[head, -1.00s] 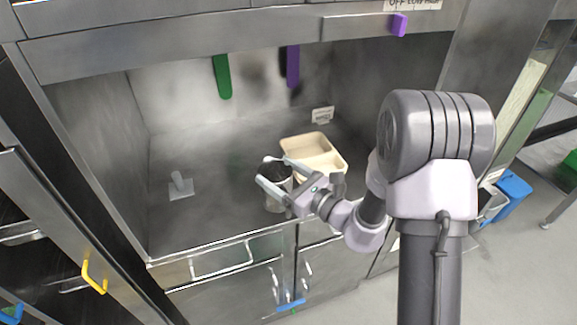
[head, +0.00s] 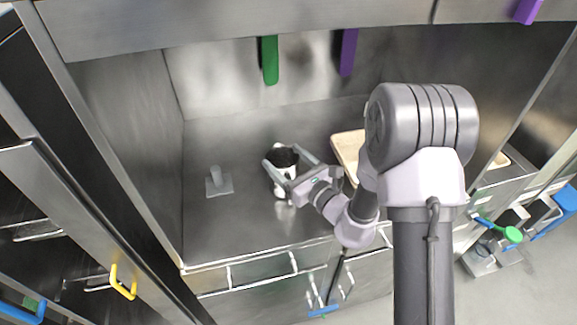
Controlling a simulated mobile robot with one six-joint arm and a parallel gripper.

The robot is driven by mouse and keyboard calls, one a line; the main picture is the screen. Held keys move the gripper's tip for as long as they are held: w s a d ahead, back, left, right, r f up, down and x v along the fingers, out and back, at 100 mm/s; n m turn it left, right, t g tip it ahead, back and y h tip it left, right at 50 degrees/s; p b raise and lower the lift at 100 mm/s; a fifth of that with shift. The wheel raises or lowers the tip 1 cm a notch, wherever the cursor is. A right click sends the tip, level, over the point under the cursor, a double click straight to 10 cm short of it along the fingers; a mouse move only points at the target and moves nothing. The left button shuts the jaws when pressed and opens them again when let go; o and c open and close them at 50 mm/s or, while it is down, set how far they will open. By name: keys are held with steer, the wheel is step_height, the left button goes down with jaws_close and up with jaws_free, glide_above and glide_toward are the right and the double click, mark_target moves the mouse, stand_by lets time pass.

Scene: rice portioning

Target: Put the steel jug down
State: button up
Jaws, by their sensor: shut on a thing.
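The steel jug (head: 281,189) is in the middle of the head view, over the steel worktop (head: 245,222). It looks upright, with its open top toward the camera and a dark inside. My gripper (head: 282,157) is shut on the jug, with one finger on each side of its upper part. My arm reaches in from the right. I cannot tell whether the jug's base touches the worktop.
A small steel block with an upright handle (head: 218,183) stands left of the jug. A beige tray (head: 346,146) lies to the right, partly hidden by my arm. Green (head: 270,60) and purple (head: 348,52) handles hang above.

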steer(key=shift+f, duration=0.5)
steer(key=o, duration=2.1)
steer(key=shift+r, duration=0.1)
